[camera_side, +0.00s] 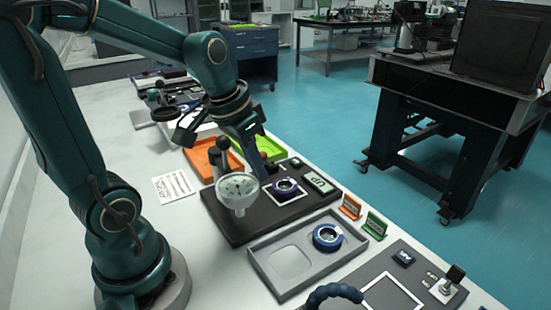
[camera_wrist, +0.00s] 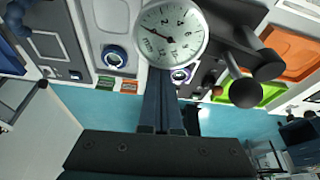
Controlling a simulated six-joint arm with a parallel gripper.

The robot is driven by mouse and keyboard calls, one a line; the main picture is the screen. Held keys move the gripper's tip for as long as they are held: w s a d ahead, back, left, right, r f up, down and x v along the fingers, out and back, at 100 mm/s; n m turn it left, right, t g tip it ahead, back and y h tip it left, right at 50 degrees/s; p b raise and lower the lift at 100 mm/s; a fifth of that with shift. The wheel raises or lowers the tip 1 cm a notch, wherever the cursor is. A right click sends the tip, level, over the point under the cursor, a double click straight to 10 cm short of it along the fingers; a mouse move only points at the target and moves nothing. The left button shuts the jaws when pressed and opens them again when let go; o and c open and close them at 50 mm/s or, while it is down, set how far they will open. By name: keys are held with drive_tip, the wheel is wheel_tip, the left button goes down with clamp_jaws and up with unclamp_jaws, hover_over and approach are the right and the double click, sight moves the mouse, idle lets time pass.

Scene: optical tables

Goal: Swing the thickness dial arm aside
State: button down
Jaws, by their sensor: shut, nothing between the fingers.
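The round white thickness dial (camera_side: 238,188) sits over a dark base plate (camera_side: 222,222) on the table. Its face and needle show large in the wrist view (camera_wrist: 171,33). A black-knobbed post (camera_side: 222,160) stands behind the dial in the side view. A dark blue ring part (camera_side: 287,187) lies on the plate to the right of the dial; in the wrist view, the dial partly hides the ring (camera_wrist: 181,75). My gripper (camera_side: 262,173) is shut and empty, pointing down just beside the dial. Its fingertips (camera_wrist: 161,72) reach the dial's lower edge in the wrist view; I cannot tell whether they touch.
An orange tray (camera_side: 200,157) and a green tray (camera_side: 272,148) lie behind the plate. A grey tray (camera_side: 262,252) with another blue ring (camera_side: 327,237) is in front. Small orange (camera_side: 351,206) and green (camera_side: 375,224) signs stand at the right table edge.

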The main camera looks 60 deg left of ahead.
drive_tip(key=shift+w, duration=0.15)
wheel_tip(320, 180, up, 10)
drive_tip(key=shift+w+f, duration=0.15)
drive_tip(key=shift+f, duration=0.1)
idle(0.8)
drive_tip(key=shift+r, duration=0.1)
drive_tip(key=shift+r, duration=2.35)
drive_tip(key=shift+d, duration=0.15)
